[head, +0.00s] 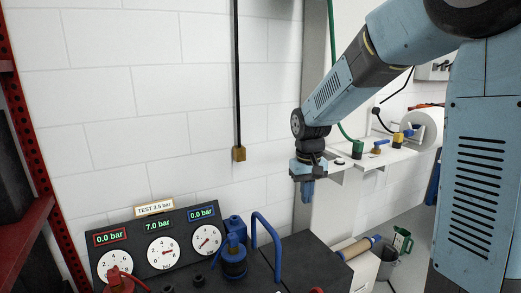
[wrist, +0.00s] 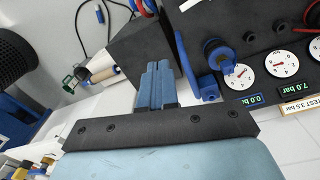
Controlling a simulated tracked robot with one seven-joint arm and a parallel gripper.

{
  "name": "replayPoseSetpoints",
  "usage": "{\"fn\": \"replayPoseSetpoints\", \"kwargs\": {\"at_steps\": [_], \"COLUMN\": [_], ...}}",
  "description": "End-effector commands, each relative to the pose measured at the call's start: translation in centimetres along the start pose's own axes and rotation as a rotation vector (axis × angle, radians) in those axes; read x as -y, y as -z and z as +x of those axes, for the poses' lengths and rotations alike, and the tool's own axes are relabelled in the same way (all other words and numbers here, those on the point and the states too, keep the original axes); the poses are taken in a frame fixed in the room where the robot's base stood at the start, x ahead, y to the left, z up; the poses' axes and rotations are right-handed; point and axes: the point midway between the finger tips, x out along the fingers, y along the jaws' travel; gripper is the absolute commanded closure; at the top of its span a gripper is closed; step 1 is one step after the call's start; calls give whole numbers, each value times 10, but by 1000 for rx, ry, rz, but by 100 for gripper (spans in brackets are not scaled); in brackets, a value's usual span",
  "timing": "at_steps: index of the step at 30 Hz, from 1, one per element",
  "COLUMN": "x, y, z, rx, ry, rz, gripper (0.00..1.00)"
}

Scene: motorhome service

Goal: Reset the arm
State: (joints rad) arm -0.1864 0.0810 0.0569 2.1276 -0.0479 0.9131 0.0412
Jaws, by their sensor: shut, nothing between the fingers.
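My gripper (head: 307,190) hangs from my blue arm in the right half of the head view, pointing down, apart from everything around it. Its blue fingers are together and hold nothing. In the wrist view the closed fingers (wrist: 158,84) show in the middle, against the dark box behind. In the head view the dark box (head: 310,262) is below my gripper.
A gauge panel (head: 125,228) reads 0.0, 7.0 and 0.0 bar, with a "TEST 3.5 bar" label. A blue valve (head: 234,262) and blue handle (head: 266,236) stand beside it. A black hose (head: 237,80) hangs on the wall. A white shelf (head: 385,158) is at right.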

Motion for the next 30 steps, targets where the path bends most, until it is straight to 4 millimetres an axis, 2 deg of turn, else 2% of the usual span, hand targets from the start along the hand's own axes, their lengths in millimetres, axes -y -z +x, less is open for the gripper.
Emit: {"fn": "replayPoseSetpoints", "kwargs": {"at_steps": [1,6,15,22,30], "x": [-6,-20,-39,-48,-53], "y": [-10,-43,-107,-158,-213], "z": [-12,-44,-88,-109,-120], "rx": [-24,-92,-214,-309,-412], "ry": [-1,-4,-10,-15,-23], "rz": [13,49,110,158,209], "gripper": [100,100,100,100,100]}}
